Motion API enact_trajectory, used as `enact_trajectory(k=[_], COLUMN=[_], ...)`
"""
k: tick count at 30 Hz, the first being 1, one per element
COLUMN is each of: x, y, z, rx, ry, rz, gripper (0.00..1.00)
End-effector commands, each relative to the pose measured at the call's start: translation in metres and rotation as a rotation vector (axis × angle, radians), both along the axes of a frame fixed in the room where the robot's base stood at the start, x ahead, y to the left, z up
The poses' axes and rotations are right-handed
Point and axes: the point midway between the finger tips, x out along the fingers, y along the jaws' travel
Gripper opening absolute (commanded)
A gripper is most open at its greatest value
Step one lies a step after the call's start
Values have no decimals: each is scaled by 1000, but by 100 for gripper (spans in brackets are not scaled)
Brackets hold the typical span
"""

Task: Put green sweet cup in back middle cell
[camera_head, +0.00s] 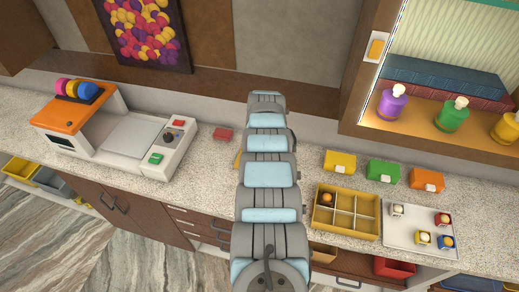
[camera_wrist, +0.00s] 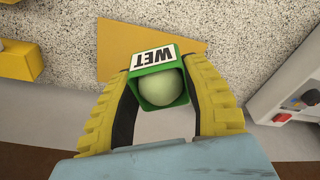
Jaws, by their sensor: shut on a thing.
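In the wrist view my gripper (camera_wrist: 163,72) is shut on a green sweet cup (camera_wrist: 146,96), one yellow finger on each side. The cup holds a pale green ball (camera_wrist: 162,88) and has a white label reading "WET". In the head view my arm hides the gripper and this cup. The yellow divided box (camera_head: 317,222) stands on the counter right of my arm. Its back left cell holds an orange-brown ball (camera_head: 327,198). Its back middle cell (camera_head: 345,200) looks empty.
A pale tray (camera_head: 398,239) with several small sweet cups stands right of the box. Yellow (camera_head: 340,162), green (camera_head: 383,171) and orange (camera_head: 426,180) blocks sit behind. A white-and-orange machine (camera_head: 120,130) stands at left. A yellow flat patch (camera_wrist: 190,35) lies beneath the cup.

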Motion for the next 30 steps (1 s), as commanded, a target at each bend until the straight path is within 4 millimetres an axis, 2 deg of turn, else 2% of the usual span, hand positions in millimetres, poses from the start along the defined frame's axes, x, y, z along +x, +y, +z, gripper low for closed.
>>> enact_trajectory(k=[30], x=[-2], y=[-22], z=[-14], rx=[1], ry=[-2], rz=[-46], gripper=[11])
